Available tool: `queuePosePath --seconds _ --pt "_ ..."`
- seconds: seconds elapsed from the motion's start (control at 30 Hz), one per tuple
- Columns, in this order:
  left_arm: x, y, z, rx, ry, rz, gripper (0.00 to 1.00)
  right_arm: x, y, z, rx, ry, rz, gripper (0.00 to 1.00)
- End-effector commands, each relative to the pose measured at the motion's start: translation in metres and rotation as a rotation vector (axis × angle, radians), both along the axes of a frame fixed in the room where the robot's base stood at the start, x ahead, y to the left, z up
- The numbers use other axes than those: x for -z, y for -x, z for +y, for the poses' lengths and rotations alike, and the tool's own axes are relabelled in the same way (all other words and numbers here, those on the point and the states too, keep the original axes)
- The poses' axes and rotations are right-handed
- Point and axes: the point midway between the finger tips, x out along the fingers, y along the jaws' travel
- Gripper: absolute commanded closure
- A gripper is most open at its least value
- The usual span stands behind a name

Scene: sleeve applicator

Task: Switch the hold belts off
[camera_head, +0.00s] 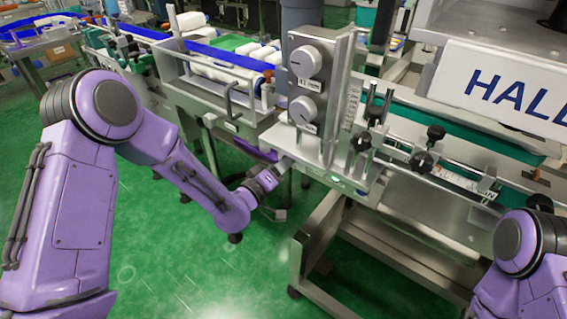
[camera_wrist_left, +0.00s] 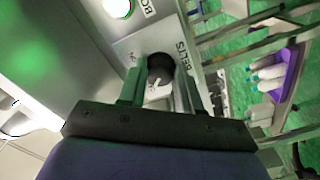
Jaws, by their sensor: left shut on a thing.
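In the left wrist view a dark round knob (camera_wrist_left: 160,70) with a light pointer mark sits on a grey panel (camera_wrist_left: 125,48), beside a label reading BELTS. My left gripper (camera_wrist_left: 161,88) has one finger on each side of this knob and is shut on it. In the head view the left gripper (camera_head: 283,166) reaches the lower front of the machine, below the upright plate; the knob itself is hidden there. My right arm shows at the lower right, but its gripper is out of view.
A lit round button (camera_wrist_left: 117,7) is on the same panel. Two large grey dials (camera_head: 305,61) are on the upright plate above my left gripper. A conveyor with white bottles (camera_head: 262,55) runs behind. Green floor lies open at the front left.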

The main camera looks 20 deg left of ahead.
Motion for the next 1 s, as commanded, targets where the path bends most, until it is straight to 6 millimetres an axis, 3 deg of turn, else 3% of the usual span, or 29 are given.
queuePosePath --seconds 0.67,0.7,0.77,1.0 --pt "0.0025 0.0014 -0.0005 0.002 0.052 0.026 0.97 -0.0013 0.0 0.0 0.0 0.0 0.0 0.57" --pt "0.0025 0.0014 -0.0005 0.002 0.052 0.026 0.57 -0.0013 0.0 0.0 0.0 0.0 0.0 0.57" --pt "0.0023 0.0012 -0.0005 0.002 0.051 0.025 0.41 -0.0013 0.0 0.0 0.0 0.0 0.0 0.57" --pt "0.001 0.0006 -0.0004 0.001 0.052 0.022 0.41 -0.0014 0.0 0.0 0.0 0.0 0.0 0.57"
